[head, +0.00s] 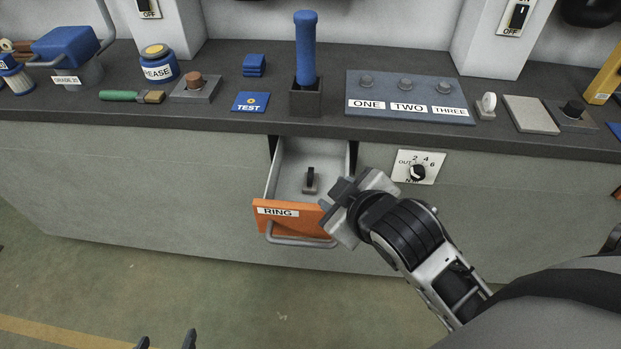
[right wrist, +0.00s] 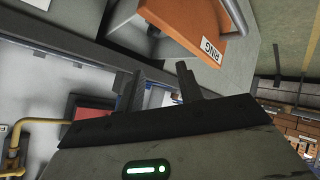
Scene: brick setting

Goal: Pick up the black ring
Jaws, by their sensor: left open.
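The black ring (head: 310,174) stands upright, nearly edge-on, in a small grey holder (head: 309,188) inside the open drawer (head: 287,167). The drawer has an orange front (head: 262,222) labelled RING. My right gripper (head: 343,192) is at the right side of the drawer, near its front corner and apart from the ring. In the right wrist view, the fingers of my right gripper (right wrist: 160,68) are spread with nothing held between them. My left gripper (head: 166,340) shows only its two fingertips at the bottom edge, apart and empty, well away from the drawer.
The counter (head: 223,122) overhangs the drawer. On it stand a blue-handled tool in a black block (head: 305,101), a grease jar (head: 158,70) and a button panel (head: 407,93). A rotary dial (head: 417,172) is right of the drawer. The floor at left is clear.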

